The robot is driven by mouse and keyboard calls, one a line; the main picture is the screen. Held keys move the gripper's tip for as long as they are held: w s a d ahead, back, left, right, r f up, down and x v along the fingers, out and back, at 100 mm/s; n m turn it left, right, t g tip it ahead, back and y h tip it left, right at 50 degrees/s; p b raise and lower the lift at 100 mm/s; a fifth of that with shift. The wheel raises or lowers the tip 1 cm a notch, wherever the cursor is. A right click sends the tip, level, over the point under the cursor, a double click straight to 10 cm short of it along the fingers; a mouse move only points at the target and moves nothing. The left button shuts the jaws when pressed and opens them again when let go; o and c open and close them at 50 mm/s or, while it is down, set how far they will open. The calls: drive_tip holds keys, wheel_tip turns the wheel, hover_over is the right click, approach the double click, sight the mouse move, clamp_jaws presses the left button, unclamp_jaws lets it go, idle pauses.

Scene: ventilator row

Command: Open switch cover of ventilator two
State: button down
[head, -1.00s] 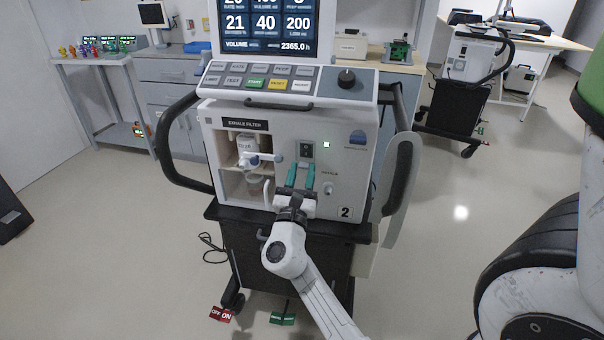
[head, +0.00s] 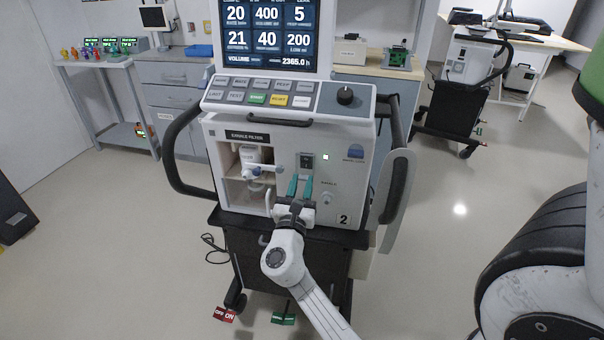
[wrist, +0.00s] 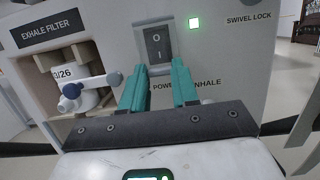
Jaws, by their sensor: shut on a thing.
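Ventilator two (head: 335,190) stands ahead of me, a white unit with a "2" label at its lower right. Its black rocker switch (head: 307,162) sits in a grey frame on the front panel; it also shows in the wrist view (wrist: 156,42). My gripper (head: 300,178) is at the lower edge of this frame. In the wrist view its two teal fingers (wrist: 160,70) point at the panel with a gap between them, just below the rocker. They are shut on the switch cover, whose outline is hard to make out there; I cannot tell its angle.
The exhale filter bay (head: 238,175) with its white-and-blue valve (wrist: 75,88) is left of my fingers. A swivel-lock knob (head: 327,199) is to the right. Black side handles (head: 172,160) flank the unit.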

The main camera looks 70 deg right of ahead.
drive_tip(key=shift+a+r+y+p, duration=0.35)
drive_tip(key=shift+r+y+p, duration=0.3)
drive_tip(key=shift+p, duration=1.6)
drive_tip(key=shift+a+r+y+p, duration=0.35)
drive_tip(key=shift+r+y+p, duration=0.25)
drive_tip(key=shift+p, duration=1.6)
drive_tip(key=y+p, duration=0.1)
drive_tip(key=p, duration=0.4)
drive_tip(key=a+r+y+p, duration=0.1)
drive_tip(key=y+p, duration=0.1)
drive_tip(key=p, duration=0.3)
drive_tip(key=shift+s+r+g, duration=0.1)
drive_tip(key=shift+r+g, duration=0.1)
drive_tip(key=shift+g, duration=0.2)
drive_tip(key=g+y+p, duration=0.1)
drive_tip(key=y+p, duration=0.7)
drive_tip(key=y, duration=0.2)
approach(299, 178)
drive_tip(key=d, duration=0.1)
drive_tip(key=shift+s+d+r+g+y, duration=0.1)
drive_tip(key=shift+d+r+g+y, duration=0.25)
drive_tip(key=shift+y, duration=0.65)
drive_tip(key=shift+d+r+g+y, duration=0.15)
drive_tip(key=shift+d+r+y, duration=0.4)
drive_tip(key=shift+y, duration=0.4)
drive_tip(key=c, duration=0.8)
unclamp_jaws()
drive_tip(key=shift+c, duration=0.2)
